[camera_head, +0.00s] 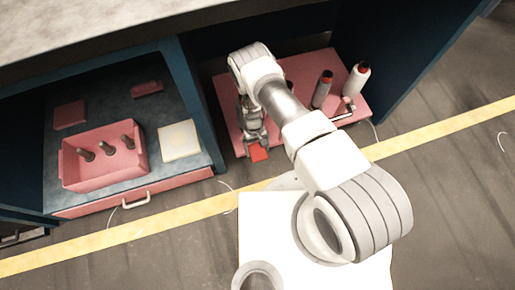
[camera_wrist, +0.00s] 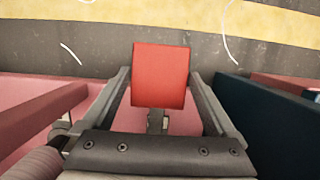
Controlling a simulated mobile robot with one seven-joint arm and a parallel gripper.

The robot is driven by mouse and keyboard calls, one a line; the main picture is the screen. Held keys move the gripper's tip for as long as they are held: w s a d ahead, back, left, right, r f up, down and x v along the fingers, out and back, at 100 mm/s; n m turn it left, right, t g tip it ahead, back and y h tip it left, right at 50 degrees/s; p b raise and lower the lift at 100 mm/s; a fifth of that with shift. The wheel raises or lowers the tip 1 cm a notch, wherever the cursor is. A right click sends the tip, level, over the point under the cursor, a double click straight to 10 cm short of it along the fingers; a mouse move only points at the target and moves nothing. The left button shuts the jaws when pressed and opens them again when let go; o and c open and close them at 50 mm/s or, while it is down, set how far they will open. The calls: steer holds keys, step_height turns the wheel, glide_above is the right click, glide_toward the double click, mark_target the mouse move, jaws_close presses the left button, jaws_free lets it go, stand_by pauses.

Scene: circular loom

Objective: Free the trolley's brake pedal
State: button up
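The trolley (camera_head: 228,97) is a low pink platform standing in the right bay under the blue bench. A red brake pedal (camera_head: 259,153) sticks out at its front edge. In the wrist view the pedal (camera_wrist: 160,75) is a red block on a grey stem (camera_wrist: 156,121). My gripper (camera_head: 256,143) is at the pedal, pointing down. In the wrist view its fingers stand apart, one on each side of the pedal, close to its edges. I cannot tell whether they touch it. My arm hides part of the trolley.
Two bobbins (camera_head: 358,80) (camera_head: 322,90) and a pale handle (camera_head: 345,117) are on the trolley's right side. Blue bench walls (camera_head: 197,95) flank the bay. A pink bin (camera_head: 72,168) with pegs sits in the left bay.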

mark_target(256, 147)
steer(key=shift+o, duration=0.2)
steer(key=p+v, duration=0.3)
steer(key=v, duration=0.4)
steer(key=shift+r, duration=0.25)
